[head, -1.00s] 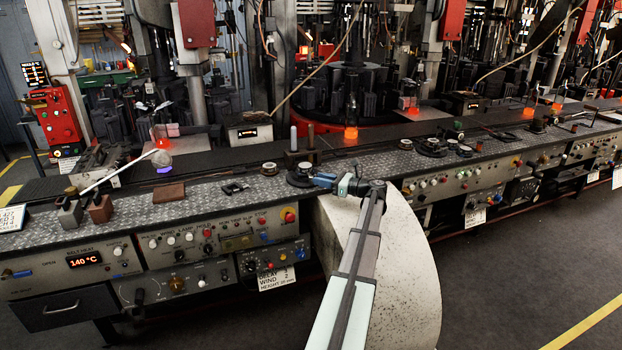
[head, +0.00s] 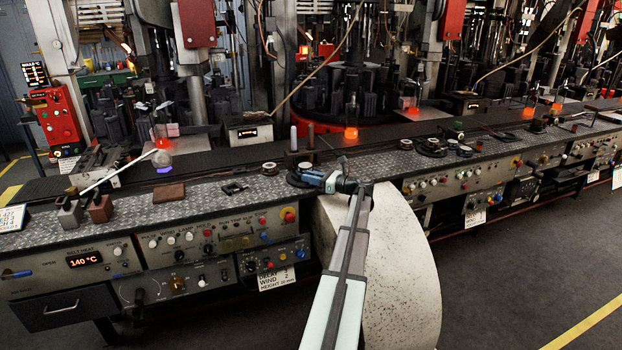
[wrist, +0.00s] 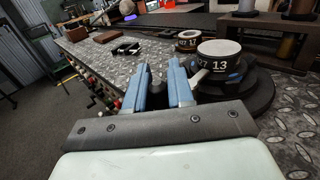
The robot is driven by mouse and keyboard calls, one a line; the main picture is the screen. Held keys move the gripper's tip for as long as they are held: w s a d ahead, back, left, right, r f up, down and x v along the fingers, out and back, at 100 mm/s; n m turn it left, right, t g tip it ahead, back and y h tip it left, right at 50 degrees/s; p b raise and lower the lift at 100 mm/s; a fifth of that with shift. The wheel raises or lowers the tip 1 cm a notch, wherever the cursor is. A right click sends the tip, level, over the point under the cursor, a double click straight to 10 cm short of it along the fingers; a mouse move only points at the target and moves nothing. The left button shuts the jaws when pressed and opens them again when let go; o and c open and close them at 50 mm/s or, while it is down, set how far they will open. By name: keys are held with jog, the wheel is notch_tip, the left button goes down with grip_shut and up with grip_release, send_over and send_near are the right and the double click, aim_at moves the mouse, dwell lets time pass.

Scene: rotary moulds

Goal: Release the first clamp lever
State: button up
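A dark round mould base (wrist: 248,90) on the bench carries a pale-topped cylinder (wrist: 219,50) marked 13 and 27. A short pale lever (wrist: 198,76) sticks out from it toward the camera, just right of my right finger. My gripper (wrist: 159,66) has its two blue fingers apart, with an empty-looking gap between them. In the head view my gripper (head: 306,177) is low over the bench at the dark base, and it hides much of it. I cannot tell whether the right finger touches the lever.
A smaller ring-shaped piece (wrist: 187,40) stands behind the mould, and a black bracket (wrist: 126,48) lies farther left. A brown block (head: 169,193) sits on the bench. Control panels with knobs line the bench front.

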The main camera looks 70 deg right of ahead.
grip_shut()
jog(key=shift+a+h, duration=0.1)
jog(key=shift+h, duration=0.2)
jog(key=shift+w+a+m+h, duration=0.1)
jog(key=shift+m+h, duration=0.2)
jog(key=shift+m, duration=0.1)
jog(key=m+h, duration=0.2)
jog(key=h, duration=0.1)
jog(key=shift+w+a+g, duration=0.2)
jog(key=shift+w+g, duration=0.1)
jog(key=m+g+h, duration=0.1)
jog(key=h, duration=0.1)
jog(key=w+m+g+h, duration=0.1)
jog(key=m+h, duration=0.1)
jog(key=h, duration=0.1)
jog(key=shift+m, duration=0.3)
jog(key=m+g+h, duration=0.1)
jog(key=w+m+g+h, duration=0.1)
jog(key=h, duration=0.1)
jog(key=shift+d+m+g+h, duration=0.2)
jog(key=shift+m+g+h, duration=0.1)
jog(key=shift+w+d+m+g+h, duration=0.15)
jog(key=shift+d+m+g+h, duration=0.1)
jog(key=shift+m+g+h, duration=0.65)
jog(key=shift+w+d+m+g+h, duration=0.1)
jog(key=shift+d+m+g+h, duration=0.1)
jog(key=shift+m+g+h, duration=0.7)
